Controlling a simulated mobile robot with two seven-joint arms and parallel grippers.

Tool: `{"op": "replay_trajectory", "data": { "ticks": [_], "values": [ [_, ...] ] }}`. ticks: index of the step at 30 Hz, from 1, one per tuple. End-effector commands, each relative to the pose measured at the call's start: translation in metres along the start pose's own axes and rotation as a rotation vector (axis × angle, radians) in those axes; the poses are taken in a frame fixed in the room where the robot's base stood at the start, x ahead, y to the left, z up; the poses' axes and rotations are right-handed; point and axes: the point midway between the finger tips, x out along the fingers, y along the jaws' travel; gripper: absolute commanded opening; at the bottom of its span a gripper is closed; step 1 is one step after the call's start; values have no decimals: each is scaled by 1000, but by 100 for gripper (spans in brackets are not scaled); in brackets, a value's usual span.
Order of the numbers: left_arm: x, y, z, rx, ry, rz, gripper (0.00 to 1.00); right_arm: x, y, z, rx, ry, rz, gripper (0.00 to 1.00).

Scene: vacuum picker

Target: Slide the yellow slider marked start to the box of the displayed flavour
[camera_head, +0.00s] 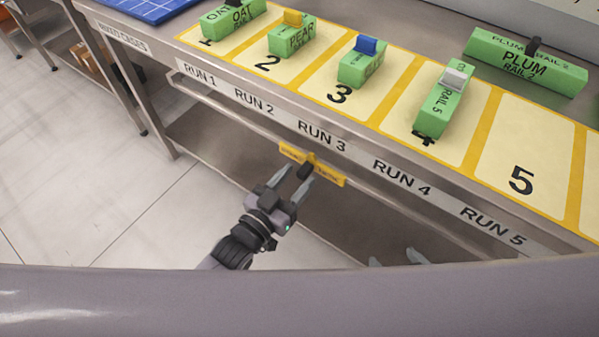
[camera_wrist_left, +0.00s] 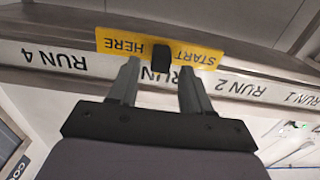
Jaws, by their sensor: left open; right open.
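The yellow slider (camera_head: 330,179) marked START HERE, with a black knob (camera_head: 306,171), sits on the front rail below the RUN 3 label. It also shows in the left wrist view (camera_wrist_left: 118,43). My left gripper (camera_head: 296,177) is open, its fingers on either side of the knob; I cannot tell whether they touch it. Green boxes stand on the bench: oat (camera_head: 234,20), pear (camera_head: 300,38), one with a blue top piece (camera_head: 362,68) whose label is unclear, one marked rail 5 (camera_head: 440,112), and plum (camera_head: 525,68). No displayed flavour is readable. My right gripper (camera_head: 398,261) shows only its fingertips.
The bench front carries a label strip (camera_head: 400,177) reading RUN 1 to RUN 5. Numbered cream lanes (camera_head: 520,150) have yellow borders; lane 5 is empty. A lower shelf (camera_head: 215,140) lies under the bench. A blue gridded panel (camera_head: 145,8) is at the back left.

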Motion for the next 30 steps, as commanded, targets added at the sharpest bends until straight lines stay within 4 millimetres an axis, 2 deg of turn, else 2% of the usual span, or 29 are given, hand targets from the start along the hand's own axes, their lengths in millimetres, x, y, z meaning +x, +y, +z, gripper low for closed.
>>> {"op": "replay_trajectory", "data": {
  "ticks": [3,10,30],
  "values": [
    [-21,0,0,0,-2,0,49,-1,0,-2,0,0,0,80],
    [-47,0,1,0,-3,0,49,-1,0,-2,0,1,0,80],
    [-52,-1,1,-3,-7,-6,49,-2,0,-3,-1,1,0,80]
  ]
}}
